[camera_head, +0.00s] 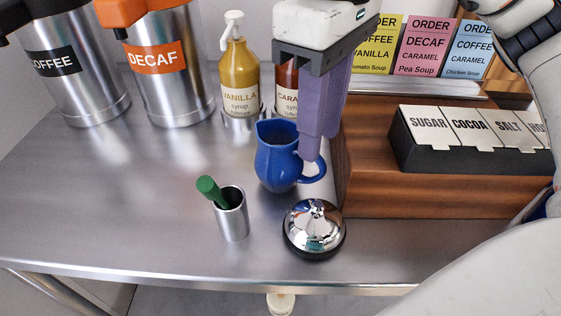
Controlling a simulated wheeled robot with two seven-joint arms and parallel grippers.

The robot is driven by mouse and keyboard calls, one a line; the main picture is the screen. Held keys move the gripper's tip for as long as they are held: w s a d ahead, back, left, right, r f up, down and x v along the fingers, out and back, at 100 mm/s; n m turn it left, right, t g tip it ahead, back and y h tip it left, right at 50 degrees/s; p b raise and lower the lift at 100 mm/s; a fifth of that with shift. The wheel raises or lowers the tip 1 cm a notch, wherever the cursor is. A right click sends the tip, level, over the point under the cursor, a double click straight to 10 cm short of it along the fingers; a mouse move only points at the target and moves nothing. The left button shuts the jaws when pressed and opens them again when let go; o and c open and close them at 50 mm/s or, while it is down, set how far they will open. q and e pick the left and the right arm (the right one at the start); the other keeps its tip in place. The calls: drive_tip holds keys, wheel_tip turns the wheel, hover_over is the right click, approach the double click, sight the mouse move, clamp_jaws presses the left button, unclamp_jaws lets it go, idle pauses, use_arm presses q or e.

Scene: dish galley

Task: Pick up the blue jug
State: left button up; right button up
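The blue jug (276,165) stands upright on the steel counter, left of the wooden stand, with its handle to the right. My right gripper (312,150) comes down from above with purple fingers. Its nearer fingertip overlaps the top of the jug's handle in the picture; I cannot tell whether it touches. The fingers overlap each other from this angle, so the gap between them is hidden. My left gripper is out of view.
A chrome bell (314,228) stands in front of the jug, and a steel cup (231,215) with a green-handled tool at front left. A vanilla syrup bottle (240,75) is behind. The wooden stand (440,195) bounds the right. The counter's left is clear.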

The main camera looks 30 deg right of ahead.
sight(289, 163)
wheel_tip(289, 163, down, 5)
drive_tip(key=shift+s+f, duration=0.1)
drive_tip(key=shift+f, duration=0.05)
clamp_jaws()
